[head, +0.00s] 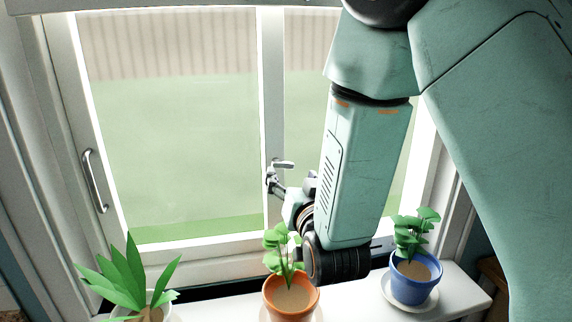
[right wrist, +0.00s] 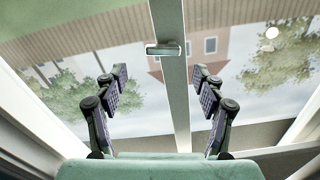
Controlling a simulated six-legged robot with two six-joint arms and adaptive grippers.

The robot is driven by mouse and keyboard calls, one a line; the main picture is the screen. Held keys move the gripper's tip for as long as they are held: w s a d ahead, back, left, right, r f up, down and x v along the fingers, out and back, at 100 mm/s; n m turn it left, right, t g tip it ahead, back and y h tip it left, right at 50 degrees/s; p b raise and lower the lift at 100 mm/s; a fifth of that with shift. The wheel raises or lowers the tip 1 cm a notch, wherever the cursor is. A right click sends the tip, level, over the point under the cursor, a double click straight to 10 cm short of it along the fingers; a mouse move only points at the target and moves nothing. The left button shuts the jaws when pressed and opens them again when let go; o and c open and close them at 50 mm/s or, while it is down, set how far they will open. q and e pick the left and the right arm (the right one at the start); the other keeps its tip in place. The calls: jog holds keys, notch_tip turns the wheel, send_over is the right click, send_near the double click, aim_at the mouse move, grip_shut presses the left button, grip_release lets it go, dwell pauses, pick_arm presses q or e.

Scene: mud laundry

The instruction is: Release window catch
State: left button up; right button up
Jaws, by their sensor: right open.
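The window catch (head: 284,164) is a small metal handle on the white middle post of the window. In the right wrist view the catch (right wrist: 166,49) lies across the post, just beyond my fingertips. My right gripper (head: 273,183) is close to the catch, just below it in the head view. In the right wrist view my right gripper (right wrist: 160,82) is open, with its two dark padded fingers on either side of the post and nothing between them but the post behind. I see no contact with the catch. My left gripper is not in view.
An orange pot (head: 291,300) with a plant stands on the sill below my right wrist. A blue pot (head: 415,283) is to its right, and a spiky plant (head: 130,280) to its left. A metal pull handle (head: 95,181) is on the window frame's left side.

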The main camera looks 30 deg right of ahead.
aim_at(284, 163)
jog(key=x, duration=0.3)
jog(key=p+x, duration=0.1)
jog(key=x, duration=0.1)
jog(key=shift+w+a, duration=0.1)
jog(key=shift+a, duration=0.25)
jog(key=shift+w+d, duration=0.2)
jog(key=shift+d, duration=0.05)
jog(key=shift+s, duration=0.1)
jog(key=shift+a, duration=0.2)
jog(key=c, duration=0.3)
jog(key=shift+d, duration=0.2)
jog(key=c, duration=0.9)
jog(key=shift+o, duration=0.2)
jog(key=shift+r+n, duration=0.15)
jog(key=shift+n, duration=1.05)
